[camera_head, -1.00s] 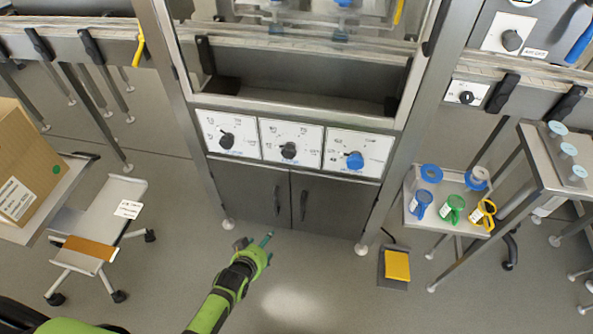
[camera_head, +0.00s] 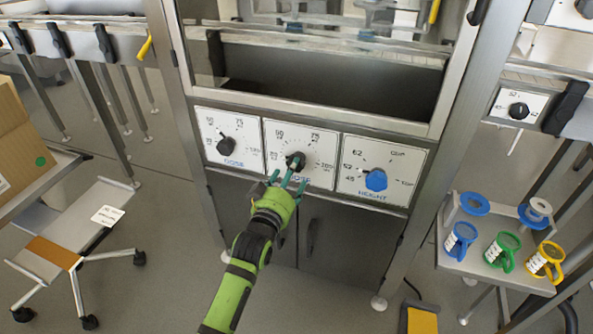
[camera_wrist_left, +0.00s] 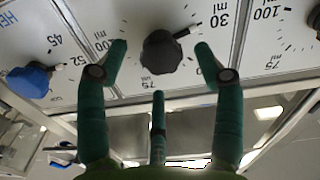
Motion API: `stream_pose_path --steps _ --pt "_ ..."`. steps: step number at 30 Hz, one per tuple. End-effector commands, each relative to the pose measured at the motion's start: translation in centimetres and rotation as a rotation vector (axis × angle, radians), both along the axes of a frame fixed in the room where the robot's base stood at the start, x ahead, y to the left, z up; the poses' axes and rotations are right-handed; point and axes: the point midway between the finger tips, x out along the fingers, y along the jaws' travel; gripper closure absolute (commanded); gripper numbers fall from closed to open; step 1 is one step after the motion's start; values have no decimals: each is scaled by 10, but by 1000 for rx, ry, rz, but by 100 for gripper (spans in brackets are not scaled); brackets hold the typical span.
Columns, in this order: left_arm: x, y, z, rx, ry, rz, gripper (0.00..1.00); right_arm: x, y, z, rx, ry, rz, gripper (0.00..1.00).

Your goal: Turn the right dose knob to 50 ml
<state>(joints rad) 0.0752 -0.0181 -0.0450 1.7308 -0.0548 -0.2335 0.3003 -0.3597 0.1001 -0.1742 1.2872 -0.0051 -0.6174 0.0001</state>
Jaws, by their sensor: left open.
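The right dose knob (camera_head: 295,161) is black and sits on the middle white dial plate (camera_head: 318,150). Its pointer is near the 30 ml mark in the left wrist view, where the knob (camera_wrist_left: 163,55) shows large. My left gripper (camera_head: 287,178) is open just in front of and below this knob in the head view. In the wrist view two green fingertips of my left gripper (camera_wrist_left: 162,52) stand on either side of the knob with gaps, and a third finger is at the 75 mark. The 50 mark is not readable in the wrist view. My right gripper is not in view.
A black left dose knob (camera_head: 227,147) and a blue height knob (camera_head: 376,180) flank it on the panel. Cabinet doors (camera_head: 318,235) lie below. A cart with coloured mugs (camera_head: 503,250) stands at right, a wheeled stand (camera_head: 70,215) at left.

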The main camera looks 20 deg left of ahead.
Motion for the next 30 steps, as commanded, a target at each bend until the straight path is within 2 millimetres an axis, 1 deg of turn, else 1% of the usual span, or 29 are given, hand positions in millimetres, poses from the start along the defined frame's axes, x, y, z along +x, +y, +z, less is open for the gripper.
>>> stream_pose_path --steps 1,3,7,11,18,19,20,21,22,23,30 --pt "9 0 -1 0 -1 0 32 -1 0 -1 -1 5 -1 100" --pt "19 -1 -1 0 0 0 32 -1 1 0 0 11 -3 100" --pt "33 -1 -1 0 1 0 32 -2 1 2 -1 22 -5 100" --pt "39 -2 -1 0 2 -1 32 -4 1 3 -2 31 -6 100" --pt "40 -2 -1 -1 3 -1 32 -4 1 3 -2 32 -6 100" --pt "40 -2 -1 0 3 -1 40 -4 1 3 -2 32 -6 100" --pt "40 -2 -1 0 3 -1 52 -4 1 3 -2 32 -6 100" --pt "40 -2 -1 0 3 -1 68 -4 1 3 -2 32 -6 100" --pt "40 -2 -1 0 3 0 80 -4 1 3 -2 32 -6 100" --pt "40 -2 -2 0 3 0 88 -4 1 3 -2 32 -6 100" --pt "39 -2 -4 3 9 -1 88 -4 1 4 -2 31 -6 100"
